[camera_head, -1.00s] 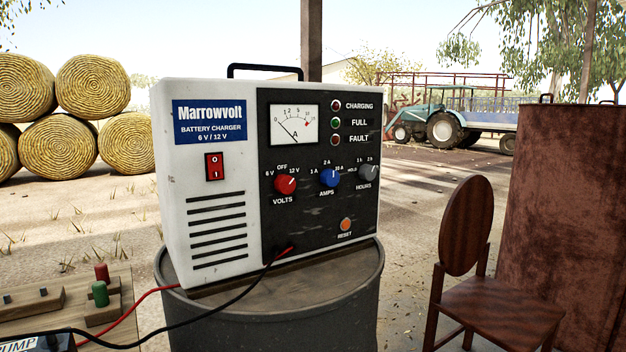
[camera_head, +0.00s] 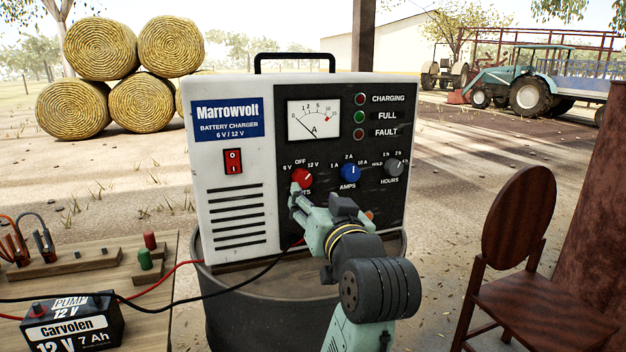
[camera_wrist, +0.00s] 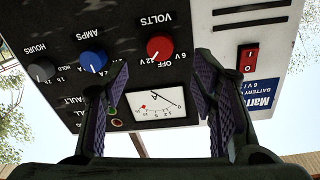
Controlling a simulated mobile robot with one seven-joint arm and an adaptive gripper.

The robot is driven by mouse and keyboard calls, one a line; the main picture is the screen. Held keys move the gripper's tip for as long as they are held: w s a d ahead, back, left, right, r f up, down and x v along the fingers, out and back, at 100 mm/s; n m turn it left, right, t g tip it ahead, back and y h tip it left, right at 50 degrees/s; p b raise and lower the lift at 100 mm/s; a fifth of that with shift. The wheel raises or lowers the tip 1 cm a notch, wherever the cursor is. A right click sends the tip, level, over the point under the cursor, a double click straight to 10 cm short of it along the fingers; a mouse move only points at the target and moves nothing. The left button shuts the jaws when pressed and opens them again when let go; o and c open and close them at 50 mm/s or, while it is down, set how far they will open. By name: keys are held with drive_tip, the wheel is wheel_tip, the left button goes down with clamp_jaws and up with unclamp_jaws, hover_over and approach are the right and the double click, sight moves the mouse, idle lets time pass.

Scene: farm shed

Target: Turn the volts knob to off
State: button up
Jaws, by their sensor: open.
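The red volts knob (camera_head: 302,178) is on the charger's dark front panel, left of the blue amps knob (camera_head: 348,172). Its pale mark appears to point up and right, toward 12 V rather than OFF. My gripper (camera_head: 296,203) is just in front of the panel, close below the knob, and hides part of the VOLTS label. In the upside-down wrist view, the volts knob (camera_wrist: 159,48) lies between the lines of my two spread fingers (camera_wrist: 161,72). The fingers are open, with nothing between the pads; whether the tips touch the panel cannot be told.
The battery charger (camera_head: 222,200) stands on a drum (camera_head: 235,300). The grey hours knob (camera_head: 393,168) and red rocker switch (camera_head: 233,161) flank the nearby controls. A bench with a battery (camera_head: 75,325) and cables is left; a wooden chair (camera_head: 520,230) is right.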

sight(303, 182)
drive_tip(key=p+x, duration=0.1)
drive_tip(key=x, duration=0.7)
drive_tip(key=shift+w+p, duration=0.25)
drive_tip(key=shift+p, duration=0.1)
drive_tip(key=shift+c, duration=0.4)
drive_tip(key=c, duration=1.1)
